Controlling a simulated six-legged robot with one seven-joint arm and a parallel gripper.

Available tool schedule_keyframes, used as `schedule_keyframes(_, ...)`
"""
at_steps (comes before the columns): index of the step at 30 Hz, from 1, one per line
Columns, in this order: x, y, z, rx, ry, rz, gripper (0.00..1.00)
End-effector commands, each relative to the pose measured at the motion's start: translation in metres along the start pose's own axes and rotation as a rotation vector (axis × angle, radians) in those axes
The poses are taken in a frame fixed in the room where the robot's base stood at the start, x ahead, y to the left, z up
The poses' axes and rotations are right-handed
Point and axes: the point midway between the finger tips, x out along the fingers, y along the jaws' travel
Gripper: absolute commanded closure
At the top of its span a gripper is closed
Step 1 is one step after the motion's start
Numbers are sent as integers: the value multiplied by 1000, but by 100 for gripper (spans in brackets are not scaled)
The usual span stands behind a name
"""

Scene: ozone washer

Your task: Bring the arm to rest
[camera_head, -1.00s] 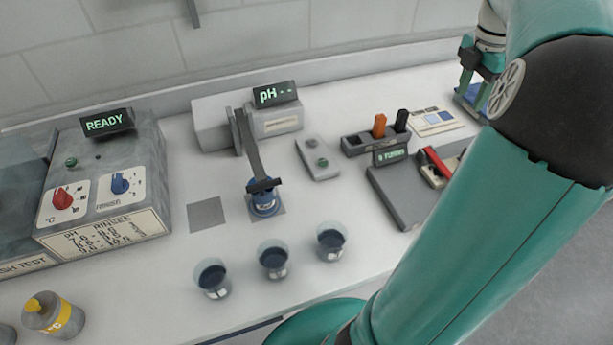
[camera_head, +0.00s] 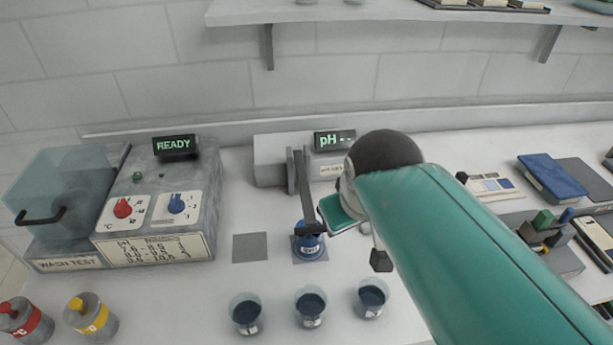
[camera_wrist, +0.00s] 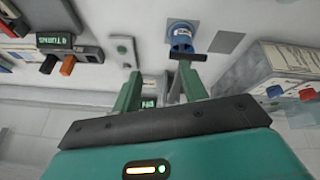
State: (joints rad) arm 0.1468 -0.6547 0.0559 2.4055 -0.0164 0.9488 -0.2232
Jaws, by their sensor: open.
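My arm (camera_head: 455,245), teal with a dark elbow, reaches in from the lower right of the head view to the middle of the bench. It hides much of the bench behind it and most of my gripper in that view. In the wrist view my gripper (camera_wrist: 160,78) shows two teal fingers spread apart, with nothing between them. The fingers are over the bench near the pH meter (camera_head: 334,140). A blue-labelled cup (camera_head: 309,246) stands under the meter's dark probe arm; it also shows at the top of the wrist view (camera_wrist: 181,36).
Three cups of dark liquid (camera_head: 310,306) stand at the front of the bench. The wash-test machine (camera_head: 160,210) and two capped bottles (camera_head: 92,316) are at left. A blue book (camera_head: 549,177) lies at right. A wall shelf (camera_head: 400,10) runs above.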

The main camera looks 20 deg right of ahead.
Motion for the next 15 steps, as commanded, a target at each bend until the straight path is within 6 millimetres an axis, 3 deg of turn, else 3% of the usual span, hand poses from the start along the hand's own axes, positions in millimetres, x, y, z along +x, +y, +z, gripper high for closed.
schedule_keyframes(3,1,-24,14,95,47,-55,57)
schedule_keyframes(6,3,-31,19,145,62,-80,57)
schedule_keyframes(15,3,-33,20,159,63,-84,57)
